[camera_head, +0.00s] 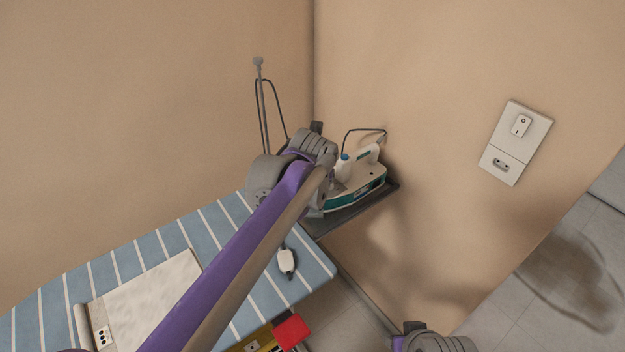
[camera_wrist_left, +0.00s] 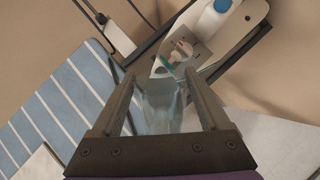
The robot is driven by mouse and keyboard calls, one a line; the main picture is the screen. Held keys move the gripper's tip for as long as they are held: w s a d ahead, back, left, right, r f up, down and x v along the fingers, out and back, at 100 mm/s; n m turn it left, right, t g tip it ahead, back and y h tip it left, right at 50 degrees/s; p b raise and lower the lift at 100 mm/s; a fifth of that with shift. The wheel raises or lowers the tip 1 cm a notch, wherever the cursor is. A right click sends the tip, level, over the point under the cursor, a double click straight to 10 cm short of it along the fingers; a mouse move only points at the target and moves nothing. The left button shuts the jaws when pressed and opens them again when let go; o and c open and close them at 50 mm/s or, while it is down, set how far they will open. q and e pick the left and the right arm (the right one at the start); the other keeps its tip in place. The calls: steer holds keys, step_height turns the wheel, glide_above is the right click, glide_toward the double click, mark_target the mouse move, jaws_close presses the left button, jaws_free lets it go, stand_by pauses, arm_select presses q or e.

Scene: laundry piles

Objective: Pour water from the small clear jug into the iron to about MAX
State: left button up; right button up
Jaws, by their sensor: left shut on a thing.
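The iron (camera_head: 362,188), white with a teal base and a blue knob, stands on a dark rest at the far end of the ironing board. In the left wrist view part of the white iron (camera_wrist_left: 238,28) shows at the top right. My left gripper (camera_wrist_left: 160,76) is shut on the small clear jug (camera_wrist_left: 160,108), beside the iron. The jug's water level and exact tilt cannot be told. In the head view my left wrist hides the gripper and the jug and covers part of the iron. Only part of my right arm shows at the bottom; its gripper is out of view.
The blue striped ironing board (camera_head: 180,240) carries a pale folded cloth (camera_head: 150,295) and a small white object (camera_head: 287,262). A thin upright rod (camera_head: 262,100) with a cable stands behind. Walls close in behind and right of the iron. A red item (camera_head: 292,330) lies below the board.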

arm_select(q)
steer(key=shift+w+r+g+p, duration=0.2)
steer(key=shift+w+g+p, duration=0.15)
steer(key=shift+g+p, duration=0.65)
steer(key=shift+w+r+g+p, duration=0.15)
steer(key=shift+w+g+p, duration=0.2)
steer(key=shift+g+p, duration=0.65)
stand_by(6.0)
